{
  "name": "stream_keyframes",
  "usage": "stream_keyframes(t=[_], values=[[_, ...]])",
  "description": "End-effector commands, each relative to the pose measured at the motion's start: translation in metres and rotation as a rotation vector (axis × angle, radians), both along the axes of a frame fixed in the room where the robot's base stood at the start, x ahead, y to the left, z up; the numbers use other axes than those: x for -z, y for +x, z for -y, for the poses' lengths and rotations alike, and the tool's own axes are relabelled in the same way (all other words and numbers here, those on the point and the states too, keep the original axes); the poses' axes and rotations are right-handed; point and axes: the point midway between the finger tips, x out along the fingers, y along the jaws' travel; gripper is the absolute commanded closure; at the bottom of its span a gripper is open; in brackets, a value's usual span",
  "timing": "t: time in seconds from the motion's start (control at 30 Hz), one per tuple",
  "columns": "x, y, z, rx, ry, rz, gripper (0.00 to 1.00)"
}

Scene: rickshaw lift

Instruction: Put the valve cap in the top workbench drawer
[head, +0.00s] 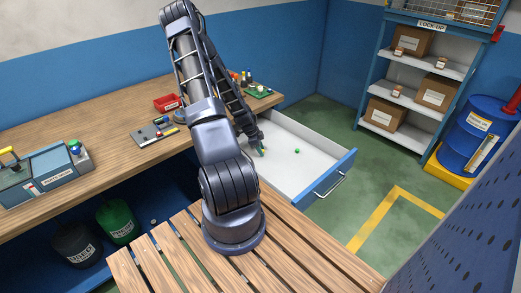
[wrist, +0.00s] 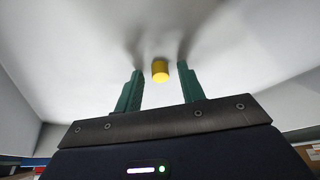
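The top workbench drawer (head: 318,170) is pulled open, with its white floor showing and a blue front. My gripper (head: 262,150) is down inside it, near its left side. In the wrist view my gripper (wrist: 160,80) is open, its two green fingers apart. A small yellow cylinder (wrist: 160,71), which looks like the valve cap, is on the white drawer floor between the fingertip lines, with a gap on each side. I cannot make it out in the head view. A small green piece (head: 297,151) also lies in the drawer, right of my gripper.
The workbench (head: 110,125) holds a red bin (head: 167,103), a grey tool plate (head: 154,133) and a green board (head: 258,92) near the drawer. A shelf (head: 415,65) with boxes and a blue barrel (head: 474,135) stand to the right. Floor right of the drawer is clear.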

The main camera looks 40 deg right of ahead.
Motion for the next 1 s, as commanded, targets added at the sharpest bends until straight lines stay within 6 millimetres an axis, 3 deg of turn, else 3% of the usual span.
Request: stream_keyframes(t=[0.17,0.7,1.0], values=[[-0.014,0.004,-0.003,-0.001,-0.002,0.002,0.61],[-0.097,0.029,-0.028,-0.002,-0.002,0.002,0.61],[-0.113,0.033,-0.033,0.0,-0.001,0.001,0.61]])
